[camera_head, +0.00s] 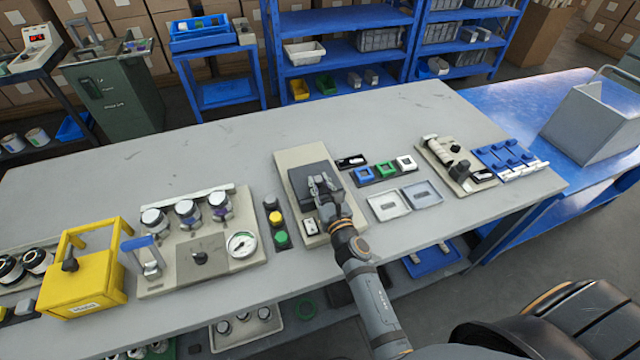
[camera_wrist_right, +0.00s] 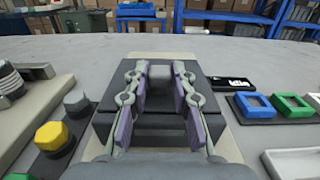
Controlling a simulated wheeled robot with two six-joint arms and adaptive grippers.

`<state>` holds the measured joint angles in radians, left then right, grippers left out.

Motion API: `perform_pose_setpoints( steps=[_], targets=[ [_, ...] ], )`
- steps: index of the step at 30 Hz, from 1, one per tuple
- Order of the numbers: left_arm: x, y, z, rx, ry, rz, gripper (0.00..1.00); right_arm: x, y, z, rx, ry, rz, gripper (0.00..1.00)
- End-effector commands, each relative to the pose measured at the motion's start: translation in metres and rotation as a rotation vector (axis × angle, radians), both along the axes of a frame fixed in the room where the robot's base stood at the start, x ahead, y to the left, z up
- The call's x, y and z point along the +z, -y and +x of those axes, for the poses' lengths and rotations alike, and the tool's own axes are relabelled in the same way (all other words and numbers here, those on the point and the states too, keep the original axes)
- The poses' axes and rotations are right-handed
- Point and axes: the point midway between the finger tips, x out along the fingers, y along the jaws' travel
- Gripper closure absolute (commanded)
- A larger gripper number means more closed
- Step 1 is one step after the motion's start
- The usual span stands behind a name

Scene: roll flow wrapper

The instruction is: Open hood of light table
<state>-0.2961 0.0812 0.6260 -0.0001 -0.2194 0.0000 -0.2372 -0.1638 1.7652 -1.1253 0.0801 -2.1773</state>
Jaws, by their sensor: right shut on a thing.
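The light table (camera_head: 291,158) is a beige unit at the middle of the workbench, with a dark grey box-like hood (camera_head: 299,198) lying down over it. In the right wrist view the hood (camera_wrist_right: 105,75) fills the middle, with a small grey block-like handle (camera_wrist_right: 184,71) on it. My right gripper (camera_head: 323,183) is over the hood, its two fingers (camera_wrist_right: 162,80) on either side of the handle and shut on it. The fingers partly cover the handle and the hood's top. My left gripper is not in view.
Yellow and green buttons (camera_head: 281,239) stand left of the light table. Blue, green and white frames (camera_head: 385,169) and two flat trays (camera_head: 405,200) lie to its right. A gauge panel (camera_head: 240,244) and a yellow box (camera_head: 85,285) stand further left. Bare bench (camera_head: 230,150) lies behind.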

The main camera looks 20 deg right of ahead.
Motion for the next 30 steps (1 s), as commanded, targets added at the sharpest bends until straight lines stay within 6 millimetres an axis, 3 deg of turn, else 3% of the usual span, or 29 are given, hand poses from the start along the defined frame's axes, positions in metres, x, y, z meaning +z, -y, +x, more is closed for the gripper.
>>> perform_pose_setpoints(
  steps=[4,12,20,21,26,30],
  targets=[
    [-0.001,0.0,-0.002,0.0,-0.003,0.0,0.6,0.0,0.0,0.005,0.0,0.0,0.0,1.0],
    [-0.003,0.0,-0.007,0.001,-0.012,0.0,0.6,0.0,-0.002,0.041,0.0,0.0,0.0,1.0],
    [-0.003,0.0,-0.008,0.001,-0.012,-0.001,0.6,-0.001,-0.001,0.042,0.0,-0.002,0.001,1.0],
    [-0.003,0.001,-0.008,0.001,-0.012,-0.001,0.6,-0.001,-0.001,0.042,0.0,-0.002,0.001,0.75],
    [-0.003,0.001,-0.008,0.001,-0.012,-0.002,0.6,-0.001,-0.001,0.042,0.0,-0.001,0.0,0.53],
    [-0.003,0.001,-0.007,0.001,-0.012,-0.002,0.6,0.0,-0.001,0.042,0.0,-0.001,0.0,0.53]
  ],
)
